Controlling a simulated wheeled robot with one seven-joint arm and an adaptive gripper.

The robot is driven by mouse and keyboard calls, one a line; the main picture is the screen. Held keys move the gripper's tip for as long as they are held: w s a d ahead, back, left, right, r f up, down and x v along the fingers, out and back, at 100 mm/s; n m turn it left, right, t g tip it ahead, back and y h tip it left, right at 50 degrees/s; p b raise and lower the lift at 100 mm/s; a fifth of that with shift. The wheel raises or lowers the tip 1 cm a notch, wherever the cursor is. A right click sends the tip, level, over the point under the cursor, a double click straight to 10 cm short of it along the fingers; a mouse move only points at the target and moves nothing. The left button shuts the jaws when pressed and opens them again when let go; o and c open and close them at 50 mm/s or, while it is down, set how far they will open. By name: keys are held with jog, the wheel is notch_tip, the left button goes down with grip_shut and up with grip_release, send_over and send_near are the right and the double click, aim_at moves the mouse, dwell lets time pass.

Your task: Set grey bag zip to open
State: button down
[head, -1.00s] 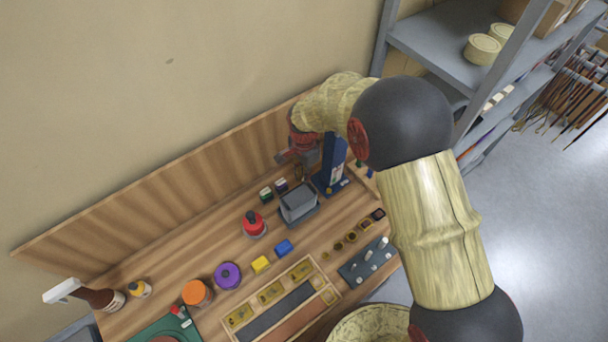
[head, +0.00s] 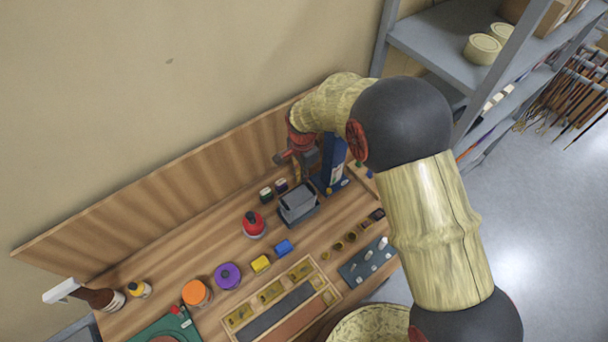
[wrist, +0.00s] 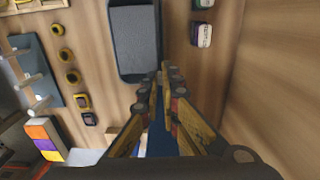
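A grey, flat-topped rectangular item (head: 298,203) lies on the bench below my gripper; it also shows at the top of the wrist view (wrist: 135,40) with a dark rim. It may be the grey bag, but I cannot make out a zip or its state. My gripper (wrist: 162,80) points down over the bench, beside the near end of the grey item in the wrist view. Its fingertips are drawn together, with nothing clear between them. In the head view my gripper (head: 297,160) is partly hidden by my arm. I cannot tell whether it touches anything.
A blue upright stand (head: 334,165) is close to my gripper. Small dark jars (head: 273,191) stand left of the grey item. A red-topped item (head: 254,224), coloured blocks and a compartment tray (head: 328,297) lie further left and nearer. The wooden backboard (head: 170,190) runs behind.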

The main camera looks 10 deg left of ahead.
jog(key=s+a, duration=0.6)
jog(key=s, duration=0.1)
jog(key=shift+b, duration=0.3)
jog(key=shift+w, duration=0.1)
jog(key=c, duration=2)
grip_release()
jog(key=shift+c, duration=0.2)
notch_tip(320, 180, up, 12)
